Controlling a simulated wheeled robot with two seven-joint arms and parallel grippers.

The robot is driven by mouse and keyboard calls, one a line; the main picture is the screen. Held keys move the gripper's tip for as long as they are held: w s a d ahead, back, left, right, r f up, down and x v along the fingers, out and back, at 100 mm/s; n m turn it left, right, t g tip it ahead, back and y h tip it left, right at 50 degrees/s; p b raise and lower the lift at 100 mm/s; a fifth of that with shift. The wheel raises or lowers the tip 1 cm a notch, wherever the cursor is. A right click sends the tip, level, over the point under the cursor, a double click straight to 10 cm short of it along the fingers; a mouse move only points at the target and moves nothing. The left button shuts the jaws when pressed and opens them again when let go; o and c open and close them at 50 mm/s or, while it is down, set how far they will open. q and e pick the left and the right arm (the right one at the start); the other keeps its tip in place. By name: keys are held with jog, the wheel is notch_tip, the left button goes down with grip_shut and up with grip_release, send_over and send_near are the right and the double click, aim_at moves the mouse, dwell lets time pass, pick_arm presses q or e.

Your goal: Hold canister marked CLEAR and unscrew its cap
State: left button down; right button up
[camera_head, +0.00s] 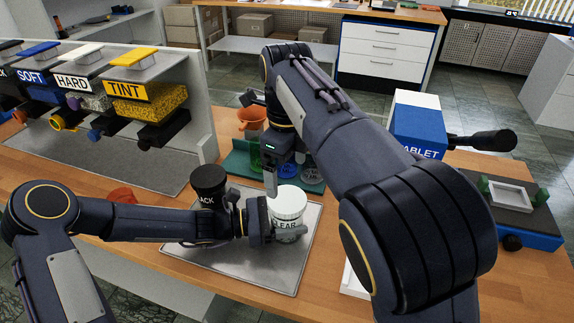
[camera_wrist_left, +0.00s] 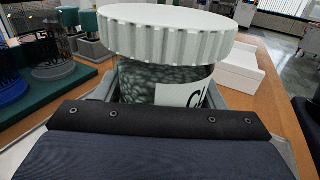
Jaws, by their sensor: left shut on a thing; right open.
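The canister marked CLEAR (camera_head: 287,226) stands upright over the metal tray (camera_head: 262,268). Its white ribbed cap (camera_wrist_left: 165,35) sits on top of the clear body (camera_wrist_left: 150,86), which holds pale pebble-like pieces. The cap also shows in the head view (camera_head: 287,200). My left gripper (camera_head: 272,228) is shut on the canister's body from the left, below the cap. My right gripper (camera_head: 270,180) is open and points down just behind and left of the cap. Its far finger is partly hidden, and I cannot tell whether it touches the cap.
A black canister (camera_head: 208,190) stands on the tray left of CLEAR, close to my left gripper. A green rack (camera_head: 238,165) with cups and an orange funnel (camera_head: 252,116) are behind. Labelled dispensers (camera_head: 150,100) stand at left. A blue tablet press (camera_head: 417,125) is at right.

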aim_at(287, 198)
jog(key=shift+m, duration=1)
jog(key=shift+f, duration=0.15)
notch_tip(287, 198, down, 8)
jog(key=shift+r, duration=0.25)
